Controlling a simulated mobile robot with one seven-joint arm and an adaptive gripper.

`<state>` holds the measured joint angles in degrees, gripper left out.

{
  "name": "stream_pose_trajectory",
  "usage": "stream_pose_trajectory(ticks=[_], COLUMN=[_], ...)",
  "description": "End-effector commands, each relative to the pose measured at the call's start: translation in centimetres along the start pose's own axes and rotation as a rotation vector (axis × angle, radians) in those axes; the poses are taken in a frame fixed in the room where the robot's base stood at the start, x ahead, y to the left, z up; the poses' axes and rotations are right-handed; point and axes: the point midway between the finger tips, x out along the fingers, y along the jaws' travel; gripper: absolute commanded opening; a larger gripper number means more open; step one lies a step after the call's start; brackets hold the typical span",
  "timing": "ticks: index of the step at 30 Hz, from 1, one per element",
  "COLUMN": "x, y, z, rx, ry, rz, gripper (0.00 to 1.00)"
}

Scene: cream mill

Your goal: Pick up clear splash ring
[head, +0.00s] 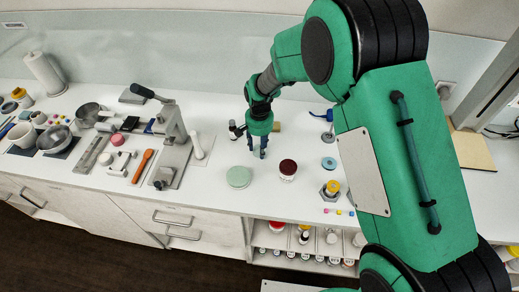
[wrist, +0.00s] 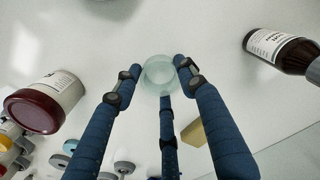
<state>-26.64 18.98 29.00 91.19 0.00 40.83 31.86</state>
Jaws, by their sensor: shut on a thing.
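The clear splash ring (wrist: 158,74) shows in the wrist view as a small, pale, see-through round piece between the fingertips. My gripper (wrist: 160,80) has blue fingers closed around it, with a finger on the left, one on the right and one behind. In the head view my gripper (head: 262,154) points down at the white counter, behind and between a pale green round piece and a dark-lidded jar. The ring cannot be made out there. I cannot tell whether it still touches the counter.
A jar with a dark red lid (head: 288,168) stands close on the right, and a pale green round piece (head: 238,177) lies in front. A brown labelled bottle (wrist: 285,50) is near the gripper. A grey lever press (head: 172,135) stands left.

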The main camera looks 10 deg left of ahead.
Motion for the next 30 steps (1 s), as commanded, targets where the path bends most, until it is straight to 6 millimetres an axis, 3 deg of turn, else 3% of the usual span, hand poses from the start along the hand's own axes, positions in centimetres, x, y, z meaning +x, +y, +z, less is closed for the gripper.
stream_pose_trajectory(ticks=[8,21,30], x=[-1.5,-8.0,-10.0], y=[0.0,0.0,0.0], z=[0.0,0.0,0.0], rx=[0.0,0.0,0.0], ry=[0.001,0.002,0.0], rz=[0.0,-0.001,0.0], gripper=[0.28,0.28,0.28])
